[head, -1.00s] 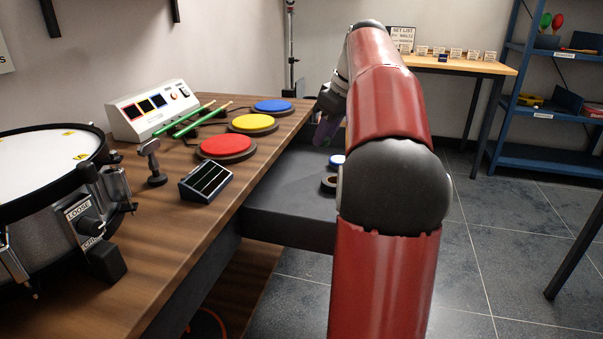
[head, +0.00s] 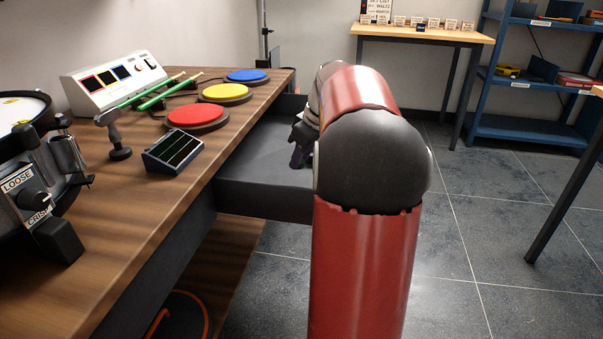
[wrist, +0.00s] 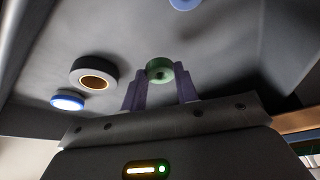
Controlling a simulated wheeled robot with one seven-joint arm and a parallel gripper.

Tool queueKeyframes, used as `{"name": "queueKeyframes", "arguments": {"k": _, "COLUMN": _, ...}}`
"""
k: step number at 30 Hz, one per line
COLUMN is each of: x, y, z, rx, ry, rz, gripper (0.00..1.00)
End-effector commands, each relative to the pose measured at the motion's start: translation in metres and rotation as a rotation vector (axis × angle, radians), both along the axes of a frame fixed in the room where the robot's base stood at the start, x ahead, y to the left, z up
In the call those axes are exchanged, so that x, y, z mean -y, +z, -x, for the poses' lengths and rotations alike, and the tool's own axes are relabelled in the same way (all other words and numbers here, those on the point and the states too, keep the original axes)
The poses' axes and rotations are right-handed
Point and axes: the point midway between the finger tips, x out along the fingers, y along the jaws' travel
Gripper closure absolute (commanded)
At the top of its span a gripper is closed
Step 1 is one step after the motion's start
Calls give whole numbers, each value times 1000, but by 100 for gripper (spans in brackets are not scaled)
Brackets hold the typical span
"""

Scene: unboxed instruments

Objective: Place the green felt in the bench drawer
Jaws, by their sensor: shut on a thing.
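The green felt (wrist: 158,66), a small round piece with a dark centre, is between the purple fingertips of my gripper (wrist: 160,86) in the wrist view. My gripper is shut on it. The bench drawer (head: 262,187) is pulled open, a dark grey tray at the right side of the wooden bench. In the head view my gripper (head: 299,155) is low at the drawer, partly hidden by my arm, and the felt is hidden there. The wrist view shows the drawer floor (wrist: 215,55) beyond the felt. I cannot tell whether the felt touches it.
In the drawer lie a dark tape roll (wrist: 93,76), a blue-and-white disc (wrist: 67,102) and another blue item (wrist: 185,3). The bench top (head: 130,225) carries coloured pads, a white control box (head: 115,82) and a drum (head: 25,110). Floor is open at right.

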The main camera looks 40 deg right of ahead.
Motion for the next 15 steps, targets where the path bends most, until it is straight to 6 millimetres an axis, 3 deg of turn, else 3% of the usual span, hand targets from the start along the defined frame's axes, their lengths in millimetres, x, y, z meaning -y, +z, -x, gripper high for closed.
{"name": "queueKeyframes", "arguments": {"k": 8, "x": 0, "y": -39, "z": 1, "rx": -1, "ry": -1, "rz": -1, "gripper": 90}}
{"name": "queueKeyframes", "arguments": {"k": 15, "x": 0, "y": -41, "z": 0, "rx": 0, "ry": 0, "rz": 0, "gripper": 90}}
